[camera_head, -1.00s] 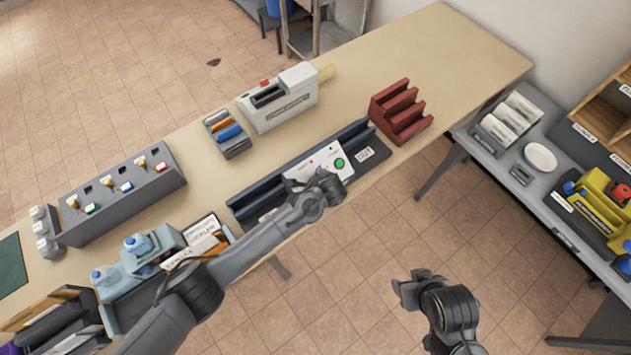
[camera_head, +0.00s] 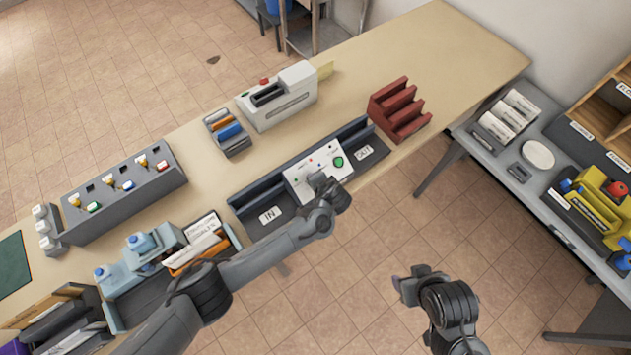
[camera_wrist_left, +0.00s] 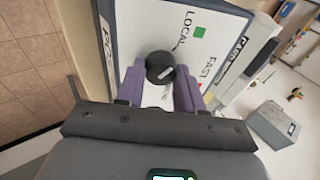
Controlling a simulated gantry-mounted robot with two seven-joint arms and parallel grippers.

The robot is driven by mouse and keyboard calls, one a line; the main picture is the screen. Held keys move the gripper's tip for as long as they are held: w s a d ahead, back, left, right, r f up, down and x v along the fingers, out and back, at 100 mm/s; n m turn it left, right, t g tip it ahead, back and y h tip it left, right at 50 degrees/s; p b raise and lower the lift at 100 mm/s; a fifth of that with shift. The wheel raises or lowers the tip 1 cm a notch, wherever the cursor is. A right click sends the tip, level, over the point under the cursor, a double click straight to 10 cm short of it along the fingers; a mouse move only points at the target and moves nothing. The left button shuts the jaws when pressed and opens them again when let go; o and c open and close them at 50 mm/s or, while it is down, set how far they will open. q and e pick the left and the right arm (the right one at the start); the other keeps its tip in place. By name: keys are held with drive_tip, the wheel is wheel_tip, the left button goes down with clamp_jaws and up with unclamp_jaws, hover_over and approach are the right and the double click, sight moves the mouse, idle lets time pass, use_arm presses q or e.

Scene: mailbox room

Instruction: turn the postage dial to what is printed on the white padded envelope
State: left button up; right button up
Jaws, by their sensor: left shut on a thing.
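The postage dial is a round black knob (camera_wrist_left: 160,68) with a short white mark at its lower right in the left wrist view. It sits on a white panel (camera_wrist_left: 181,50) printed "LOCAL" and what looks like "FAST"; another word is partly hidden. My left gripper (camera_wrist_left: 160,82) has its purple fingers on either side of the knob, shut on it. In the head view my left gripper (camera_head: 319,183) is at the front of the white meter panel (camera_head: 303,174) and hides the knob. A white envelope (camera_head: 207,226) stands in a tray; its print is unreadable here. My right gripper (camera_head: 402,281) hangs over the floor, away from the table.
The meter lies between plates marked "IN" (camera_head: 269,215) and "OUT" (camera_head: 364,152), with a green button (camera_head: 338,162). A red rack (camera_head: 398,108) stands right of it. A grey block with colored keys (camera_head: 124,186) stands left. The table's far right end is clear.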

use_arm(q)
drive_tip(key=shift+n, duration=0.6)
drive_tip(key=o, duration=1)
drive_tip(key=shift+o, duration=0.2)
drive_tip(key=shift+r, duration=0.1)
drive_tip(key=shift+s+d+r, duration=0.15)
drive_tip(key=shift+s+r, duration=0.15)
drive_tip(key=shift+r, duration=0.15)
drive_tip(key=p+v, duration=0.1)
drive_tip(key=v, duration=0.8)
drive_tip(key=shift+s+r, duration=0.15)
drive_tip(key=shift+s, duration=0.1)
drive_tip(key=shift+d, duration=0.1)
